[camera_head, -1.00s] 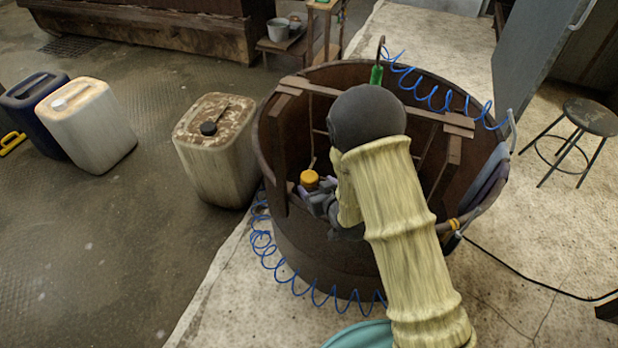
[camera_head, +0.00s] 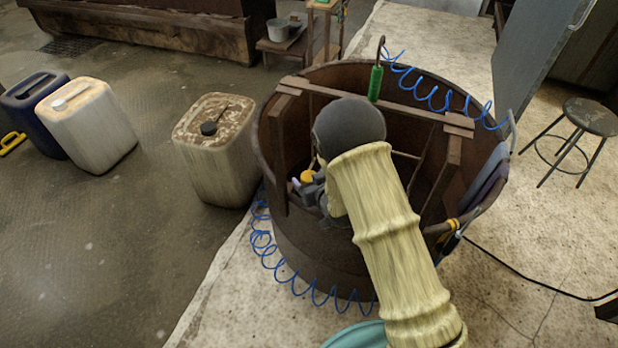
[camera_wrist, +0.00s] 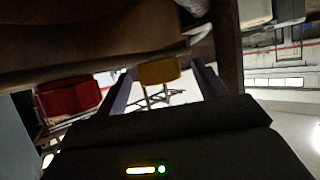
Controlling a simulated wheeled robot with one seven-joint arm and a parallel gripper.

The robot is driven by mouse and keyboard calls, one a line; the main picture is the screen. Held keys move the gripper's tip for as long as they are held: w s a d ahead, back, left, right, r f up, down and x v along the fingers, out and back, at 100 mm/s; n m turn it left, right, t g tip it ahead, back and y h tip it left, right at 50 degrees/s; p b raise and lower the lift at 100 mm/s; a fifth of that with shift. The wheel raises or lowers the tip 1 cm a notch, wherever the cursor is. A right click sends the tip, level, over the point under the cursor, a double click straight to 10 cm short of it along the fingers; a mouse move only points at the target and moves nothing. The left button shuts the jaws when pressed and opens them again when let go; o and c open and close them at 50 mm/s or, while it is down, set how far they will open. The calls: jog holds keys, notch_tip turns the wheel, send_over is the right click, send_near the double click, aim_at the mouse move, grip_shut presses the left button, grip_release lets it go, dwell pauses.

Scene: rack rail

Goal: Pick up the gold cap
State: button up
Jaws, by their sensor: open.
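The gold cap (camera_head: 307,176) shows inside the round rusty tub (camera_head: 300,245), near its left side, partly hidden by my gripper and arm. In the wrist view the gold cap (camera_wrist: 158,71) sits between my two purple-grey fingers, with a gap on both sides. My gripper (camera_wrist: 162,78) is open, with nothing held; it also shows in the head view (camera_head: 306,186), right at the cap. Whether the fingertips reach past the cap's sides is hard to tell. What the cap rests on is hidden.
A red thing (camera_wrist: 70,95) is left of the cap in the wrist view. Wooden bars (camera_head: 375,104) cross the tub's top. A green handle (camera_head: 375,83) hangs at the back, by a blue coiled hose (camera_head: 435,98). A stained canister (camera_head: 214,150) stands left of the tub.

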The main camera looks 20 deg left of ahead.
jog(key=shift+c, duration=0.2)
jog(key=c, duration=1)
notch_tip(320, 180, up, 10)
jog(key=shift+p, duration=0.45)
